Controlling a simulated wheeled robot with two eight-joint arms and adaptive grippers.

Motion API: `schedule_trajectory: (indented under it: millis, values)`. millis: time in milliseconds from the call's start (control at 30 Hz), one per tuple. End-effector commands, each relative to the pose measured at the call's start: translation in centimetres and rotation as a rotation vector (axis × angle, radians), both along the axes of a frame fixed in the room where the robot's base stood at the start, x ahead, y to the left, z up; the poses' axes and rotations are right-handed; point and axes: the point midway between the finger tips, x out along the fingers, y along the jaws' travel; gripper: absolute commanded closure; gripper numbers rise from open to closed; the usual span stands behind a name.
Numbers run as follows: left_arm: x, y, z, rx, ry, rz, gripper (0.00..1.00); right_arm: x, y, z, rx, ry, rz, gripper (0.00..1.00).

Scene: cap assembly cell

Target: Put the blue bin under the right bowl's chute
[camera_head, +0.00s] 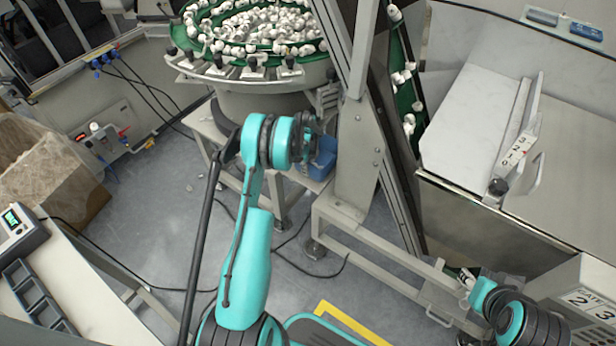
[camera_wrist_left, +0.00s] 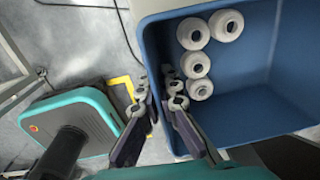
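The blue bin (camera_head: 322,162) is at the centre of the head view, beside the white stand below the feeder bowl (camera_head: 262,84). My left wrist partly hides it. In the left wrist view the bin (camera_wrist_left: 260,110) fills the right side and holds several white caps (camera_wrist_left: 196,65). My left gripper (camera_wrist_left: 157,85) straddles the bin's near-left wall, one finger outside and one inside, and looks closed on its rim. The bowl is full of white caps on green. Which chute belongs to it is unclear. My right gripper (camera_head: 467,279) is small and partly hidden at the lower right.
A green inclined conveyor (camera_head: 404,100) and grey frame post (camera_head: 358,150) stand right of the bin. A white bench (camera_head: 470,130) is at the right. A cardboard box (camera_head: 45,175) and table (camera_head: 90,290) are at the left. Cables lie on the floor (camera_head: 170,240).

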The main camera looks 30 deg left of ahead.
Motion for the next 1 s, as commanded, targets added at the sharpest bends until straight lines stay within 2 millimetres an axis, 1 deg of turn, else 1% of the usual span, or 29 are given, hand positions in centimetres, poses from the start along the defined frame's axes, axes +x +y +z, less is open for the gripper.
schedule_trajectory:
  millis: [133, 233, 467, 600, 633, 700, 1000]
  values:
    - [0.0, 0.0, -2.2, 0.000, 0.000, 0.000, 1.00, 0.0, 0.0, -1.0, 0.000, 0.000, 0.000, 0.60]
    - [0.0, 0.0, -3.4, 0.000, 0.000, 0.000, 1.00, 0.0, 0.0, -1.5, 0.000, 0.000, 0.000, 0.60]
    - [0.0, 0.0, -3.3, 0.000, 0.000, 0.000, 1.00, 0.0, 0.0, -1.3, 0.000, 0.000, 0.000, 0.60]
    - [0.0, 0.0, -3.6, 0.000, 0.000, 0.000, 1.00, 0.0, 0.0, -1.3, 0.000, 0.000, 0.000, 0.60]
    - [0.0, 0.0, -3.6, 0.000, 0.000, 0.000, 0.89, 0.0, 0.0, -1.3, 0.000, 0.000, 0.000, 0.60]
    - [0.0, 0.0, -3.6, 0.000, 0.000, 0.000, 0.74, 0.0, 0.0, -1.3, 0.000, 0.000, 0.000, 0.60]
    - [0.0, 0.0, -3.5, 0.000, 0.000, 0.000, 0.74, 0.0, 0.0, -1.4, 0.000, 0.000, 0.000, 0.60]
